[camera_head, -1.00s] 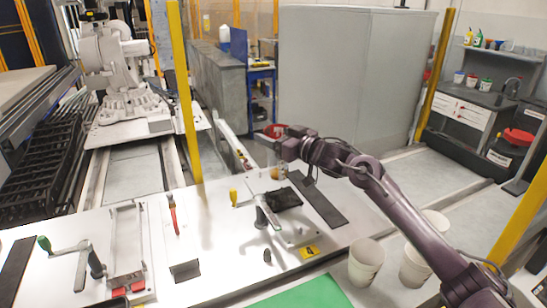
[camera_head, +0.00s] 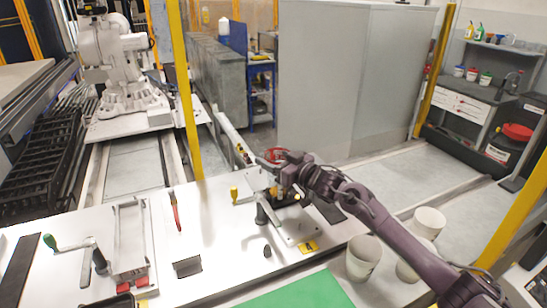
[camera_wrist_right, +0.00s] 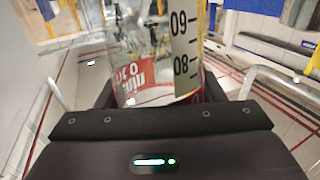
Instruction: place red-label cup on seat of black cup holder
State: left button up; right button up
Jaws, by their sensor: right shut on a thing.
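The red-label cup (camera_wrist_right: 155,60) is clear, with a red label and black scale marks, and fills the middle of the right wrist view. My right gripper (camera_wrist_right: 155,105) is shut on it. In the head view, the right gripper (camera_head: 277,170) is above the far part of the white table, with a red part of the cup (camera_head: 276,154) at its tip. A black piece, seemingly the cup holder (camera_head: 286,202), shows below the gripper, mostly hidden by it. The gap between cup and holder cannot be judged. My left gripper is not in view.
A metal fixture with a yellow-knobbed lever (camera_head: 262,215) stands close by the gripper. Another fixture with a green-handled crank (camera_head: 95,258) is at left. White cups (camera_head: 363,258) stand at right, beside a green mat (camera_head: 300,293). The table's middle is mostly clear.

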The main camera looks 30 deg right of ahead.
jog(key=o, duration=1.2)
jog(key=shift+o, duration=0.2)
jog(key=shift+r, duration=0.15)
jog(key=shift+s+d, duration=0.1)
jog(key=shift+s, duration=0.05)
jog(key=b+v, duration=0.3)
jog(key=v, duration=0.8)
jog(key=shift+s, duration=0.35)
jog(key=shift+d, duration=0.1)
